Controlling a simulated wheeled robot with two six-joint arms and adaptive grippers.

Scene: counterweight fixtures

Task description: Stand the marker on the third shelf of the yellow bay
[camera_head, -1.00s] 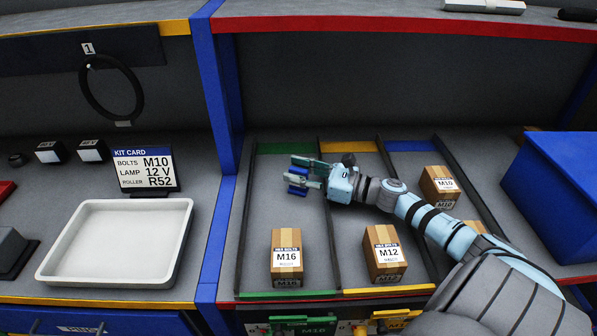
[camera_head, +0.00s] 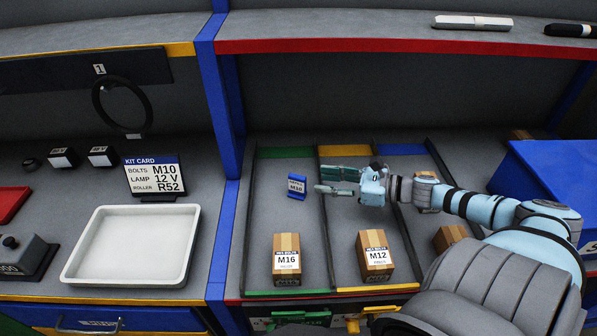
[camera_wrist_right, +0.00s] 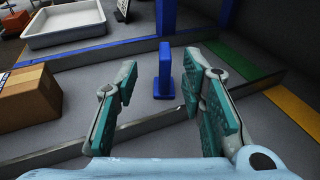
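The blue marker (camera_head: 297,187), labelled M10, stands upright on its small foot in the left lane, whose far end is green, behind the M16 box (camera_head: 287,258). My right gripper (camera_head: 319,182) is open and empty just right of the marker, its fingers pointing at it. In the right wrist view the marker (camera_wrist_right: 163,72) shows edge-on between and beyond the open fingertips, apart from them. The yellow-edged shelf (camera_head: 110,50) is at the upper left, with a grey surface below it. My left gripper is not in view.
The M12 box (camera_head: 375,257) stands in the yellow-ended lane. A white tray (camera_head: 82,246), kit card (camera_head: 155,178) and black ring (camera_head: 122,108) are on the left. A blue upright (camera_head: 220,130) separates the bays. A blue bin (camera_head: 545,195) is at the right.

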